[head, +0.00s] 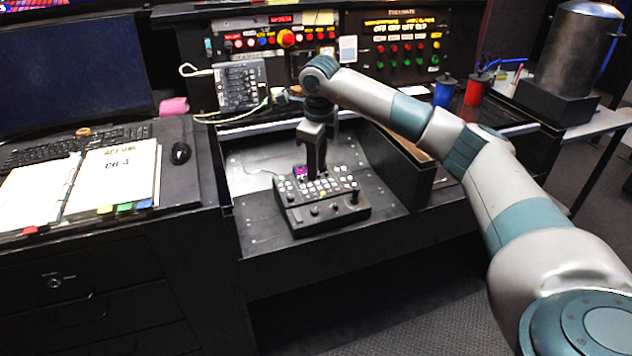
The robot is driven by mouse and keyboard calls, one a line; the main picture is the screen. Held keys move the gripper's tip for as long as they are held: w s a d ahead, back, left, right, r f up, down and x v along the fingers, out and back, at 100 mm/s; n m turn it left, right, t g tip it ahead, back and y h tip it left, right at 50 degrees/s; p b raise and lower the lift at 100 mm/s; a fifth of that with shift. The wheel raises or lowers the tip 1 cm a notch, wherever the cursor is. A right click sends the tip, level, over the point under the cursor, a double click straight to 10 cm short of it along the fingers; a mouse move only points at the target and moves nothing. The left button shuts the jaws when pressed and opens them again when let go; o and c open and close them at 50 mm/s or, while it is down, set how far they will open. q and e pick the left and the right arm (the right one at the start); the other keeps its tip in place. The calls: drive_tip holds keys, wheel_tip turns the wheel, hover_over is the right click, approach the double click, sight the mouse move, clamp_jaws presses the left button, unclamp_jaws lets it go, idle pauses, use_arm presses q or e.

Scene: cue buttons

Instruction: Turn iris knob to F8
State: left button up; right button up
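A black control box (295,217) with rows of white buttons, a small magenta display (301,171) and a few dark knobs stands in the recessed desk tray. A short black stick or knob (354,197) rises at its right front. I cannot tell which control is the iris knob, and no F8 mark is readable. My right gripper (316,174) points straight down over the back middle of the box. Its dark fingers hide some buttons there. Whether they touch the box or are open or shut is too small to tell. My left gripper is out of view.
A grey mixer-like panel (239,86) with cables stands behind the tray. Button panels (402,45) line the back. An open binder (116,178), mouse (181,153) and keyboard lie left. Blue (445,90) and red (474,91) cylinders stand right, before a metal canister (577,50).

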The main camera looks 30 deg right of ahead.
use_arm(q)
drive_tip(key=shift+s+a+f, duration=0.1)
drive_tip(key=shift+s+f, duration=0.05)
use_arm(e)
drive_tip(key=shift+s+r, duration=0.15)
drive_tip(key=shift+r, duration=1)
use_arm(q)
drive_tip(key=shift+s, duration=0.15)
use_arm(e)
drive_tip(key=shift+s+f, duration=0.1)
